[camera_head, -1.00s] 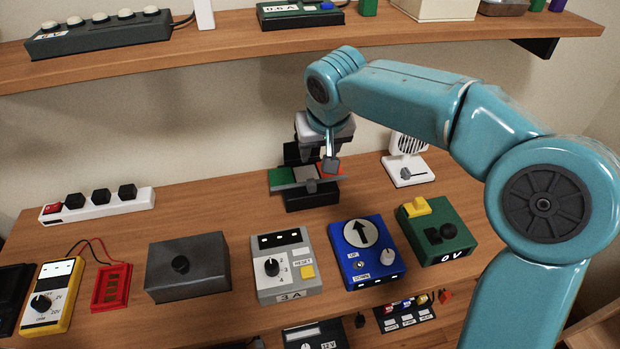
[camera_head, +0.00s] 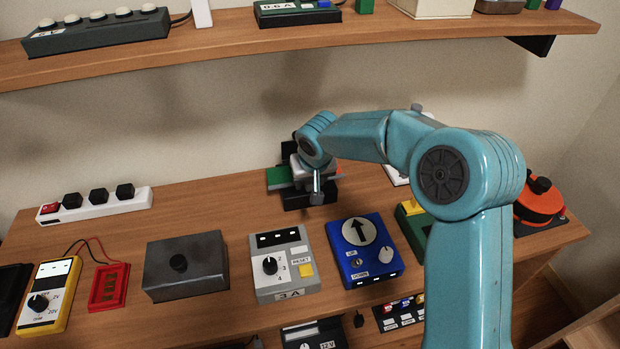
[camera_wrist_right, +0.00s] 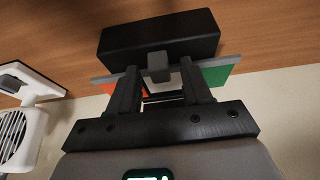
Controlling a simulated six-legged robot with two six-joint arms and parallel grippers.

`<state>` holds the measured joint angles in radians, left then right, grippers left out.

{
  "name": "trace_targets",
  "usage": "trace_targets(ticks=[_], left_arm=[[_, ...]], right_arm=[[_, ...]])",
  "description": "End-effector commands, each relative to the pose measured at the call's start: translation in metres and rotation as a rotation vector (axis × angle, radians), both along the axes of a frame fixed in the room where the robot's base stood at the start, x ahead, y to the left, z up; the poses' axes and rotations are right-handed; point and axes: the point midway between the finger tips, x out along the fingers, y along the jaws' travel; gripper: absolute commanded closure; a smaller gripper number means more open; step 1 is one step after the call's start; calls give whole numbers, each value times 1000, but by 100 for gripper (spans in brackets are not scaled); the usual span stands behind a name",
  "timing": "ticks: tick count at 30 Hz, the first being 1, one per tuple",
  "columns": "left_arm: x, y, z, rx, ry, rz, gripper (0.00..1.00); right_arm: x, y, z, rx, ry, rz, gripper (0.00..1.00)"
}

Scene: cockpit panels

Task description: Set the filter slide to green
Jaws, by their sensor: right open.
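The filter slide stands at the back of the bench, its green end (camera_head: 279,178) showing left of my right wrist in the head view. In the right wrist view its green end (camera_wrist_right: 217,75) is on the right and its orange-red end (camera_wrist_right: 109,88) on the left. A black block (camera_wrist_right: 160,38) lies beyond it. My right gripper (camera_wrist_right: 160,82) is open, one finger on each side of a small grey tab (camera_wrist_right: 159,67) on the slide. I cannot tell whether the fingers touch it. In the head view my wrist hides the slide's middle. My left gripper is not in view.
A blue arrow box (camera_head: 364,265), a grey dial box (camera_head: 282,282) and a dark box (camera_head: 185,280) stand in front. A white fan (camera_wrist_right: 18,130) is beside my gripper in the wrist view. A shelf (camera_head: 230,39) runs above.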

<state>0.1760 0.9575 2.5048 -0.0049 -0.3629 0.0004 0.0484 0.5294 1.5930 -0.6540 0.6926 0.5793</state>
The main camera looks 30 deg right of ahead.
Motion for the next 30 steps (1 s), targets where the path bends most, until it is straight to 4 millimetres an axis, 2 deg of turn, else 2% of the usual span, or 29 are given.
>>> trace_targets(ticks=[3,4,8,9,14,23,30], left_arm=[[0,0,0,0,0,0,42],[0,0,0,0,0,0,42],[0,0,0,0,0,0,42],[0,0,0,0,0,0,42],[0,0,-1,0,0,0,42],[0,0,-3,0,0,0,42],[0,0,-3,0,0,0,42]], right_arm=[[0,0,0,0,0,0,51],[0,0,0,0,0,0,54],[0,0,0,0,0,0,97],[0,0,0,0,0,0,100],[-1,-3,0,1,0,-2,100],[-15,-59,1,0,1,-7,100],[-18,-70,1,-1,0,-2,100]])
